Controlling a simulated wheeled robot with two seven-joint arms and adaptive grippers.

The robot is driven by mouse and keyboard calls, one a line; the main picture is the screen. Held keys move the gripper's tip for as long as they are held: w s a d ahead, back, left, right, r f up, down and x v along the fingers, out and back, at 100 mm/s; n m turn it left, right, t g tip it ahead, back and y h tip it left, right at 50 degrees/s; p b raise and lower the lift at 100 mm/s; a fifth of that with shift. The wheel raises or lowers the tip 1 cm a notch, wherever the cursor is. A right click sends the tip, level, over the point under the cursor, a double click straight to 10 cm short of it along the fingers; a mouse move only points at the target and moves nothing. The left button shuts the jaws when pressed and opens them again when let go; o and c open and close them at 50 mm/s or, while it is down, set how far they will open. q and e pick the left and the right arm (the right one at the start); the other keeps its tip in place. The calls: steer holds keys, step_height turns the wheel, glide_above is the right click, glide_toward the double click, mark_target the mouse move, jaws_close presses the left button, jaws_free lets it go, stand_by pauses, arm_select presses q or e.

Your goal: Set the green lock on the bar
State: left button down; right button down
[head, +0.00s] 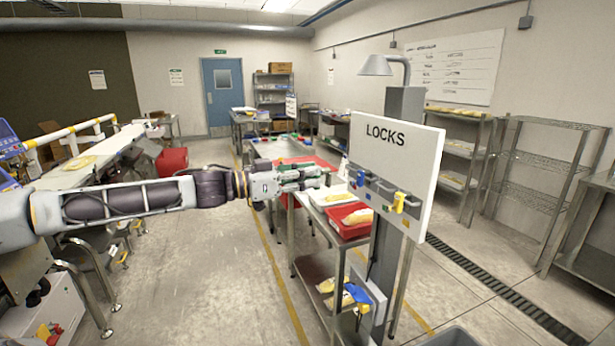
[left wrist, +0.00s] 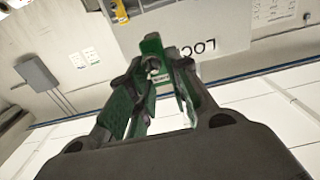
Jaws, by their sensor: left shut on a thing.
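My left gripper (head: 318,178) is shut on the green lock, just left of the white LOCKS board (head: 385,143). In the left wrist view the green lock (left wrist: 151,44) shows between the fingertips; in the head view only a little green shows at them. The grey bar (head: 381,189) runs along the lower part of the board. A blue lock (head: 361,178) and a yellow lock (head: 399,202) are at the bar. The yellow lock also shows in the left wrist view (left wrist: 120,10). The held lock looks apart from the bar. My right gripper is out of view.
The board stands on a grey post (head: 384,255). Behind it is a steel table with a red tray (head: 345,222) holding yellow packs. A conveyor with a yellow rail (head: 70,132) is at the left. The floor in front is mostly clear.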

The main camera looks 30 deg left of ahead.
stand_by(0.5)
arm_select(q)
steer(key=b+v, duration=0.4)
steer(key=v, duration=0.7)
stand_by(1.7)
steer(key=shift+d, duration=0.1)
stand_by(0.5)
